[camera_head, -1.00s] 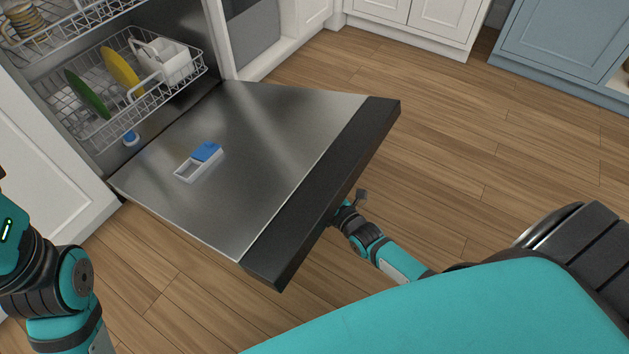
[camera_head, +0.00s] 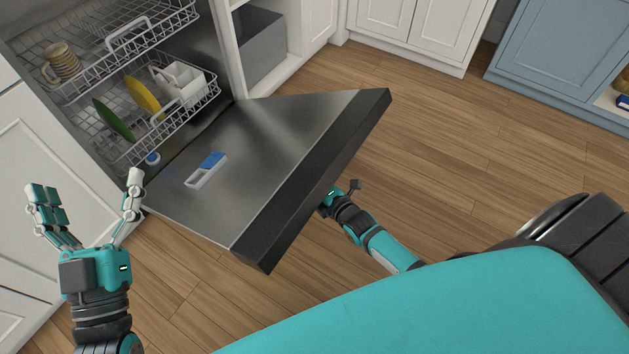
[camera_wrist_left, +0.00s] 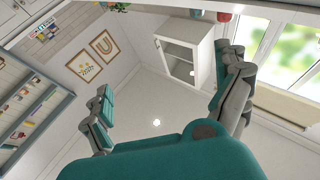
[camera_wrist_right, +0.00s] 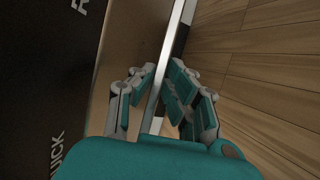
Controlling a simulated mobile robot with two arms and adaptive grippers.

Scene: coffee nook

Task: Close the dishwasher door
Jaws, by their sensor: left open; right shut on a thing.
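The dishwasher door (camera_head: 290,130) hangs open and tilted partly up in the head view, its steel inner face upward and its dark edge toward me. My right gripper (camera_head: 332,197) is at the outer side of that edge, partly hidden by the door. In the right wrist view, my right gripper (camera_wrist_right: 163,98) has its fingers on both sides of the door's edge strip (camera_wrist_right: 172,60) and is shut on it. My left gripper (camera_head: 88,205) is open and empty, left of the door. The left wrist view shows its spread fingers (camera_wrist_left: 165,95).
The lower rack (camera_head: 205,92) holds a green plate (camera_head: 113,120), a yellow plate (camera_head: 144,98) and a white cutlery basket (camera_head: 180,84). The upper rack (camera_head: 140,30) holds a striped mug (camera_head: 61,62). White cabinets flank the dishwasher. The wooden floor (camera_head: 450,150) right of the door is clear.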

